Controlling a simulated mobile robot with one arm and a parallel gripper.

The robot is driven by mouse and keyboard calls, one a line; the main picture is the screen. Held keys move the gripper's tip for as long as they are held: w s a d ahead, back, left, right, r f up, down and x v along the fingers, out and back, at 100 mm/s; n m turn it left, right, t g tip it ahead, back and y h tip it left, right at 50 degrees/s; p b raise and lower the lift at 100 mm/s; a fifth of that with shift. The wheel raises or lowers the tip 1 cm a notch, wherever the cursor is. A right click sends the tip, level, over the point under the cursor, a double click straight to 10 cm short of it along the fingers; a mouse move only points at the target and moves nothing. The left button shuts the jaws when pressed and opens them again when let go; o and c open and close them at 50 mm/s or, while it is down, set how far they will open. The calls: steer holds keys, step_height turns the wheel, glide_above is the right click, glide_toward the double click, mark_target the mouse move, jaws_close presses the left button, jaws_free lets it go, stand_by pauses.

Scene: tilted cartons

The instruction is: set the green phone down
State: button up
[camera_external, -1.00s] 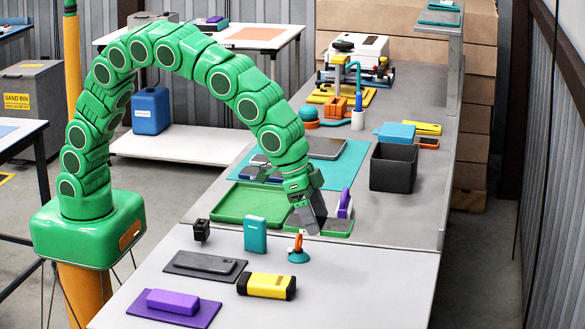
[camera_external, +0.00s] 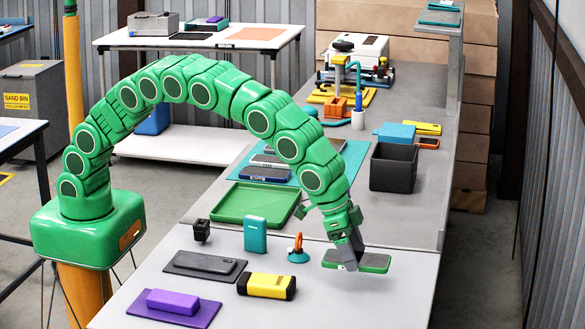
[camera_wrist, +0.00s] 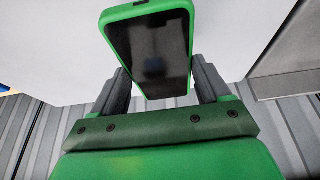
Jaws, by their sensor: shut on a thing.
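The green phone (camera_external: 372,263) has a dark screen and a green edge. It lies nearly flat in my gripper (camera_external: 347,257), over the right part of the front grey table. In the wrist view the phone (camera_wrist: 150,45) sits between the two dark fingers of my gripper (camera_wrist: 160,85), which are shut on its sides. It looks to be a little above the table top, but the exact gap is hard to tell.
The table (camera_external: 360,305) is bare in front of and right of the phone. A teal and orange item (camera_external: 298,250) and a yellow and black box (camera_external: 266,287) stand to its left. A green tray (camera_external: 262,204) and a dark bin (camera_external: 393,168) lie farther back.

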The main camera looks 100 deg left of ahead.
mark_target(357, 285)
steer(key=shift+w+d+f, duration=0.2)
steer(key=shift+w+f, duration=0.55)
steer(key=shift+f, duration=0.15)
steer(key=shift+w+f, duration=0.1)
steer(key=shift+f, duration=1.45)
steer(key=shift+f, duration=0.15)
steer(key=o, duration=1.1)
steer(key=shift+o, duration=0.2)
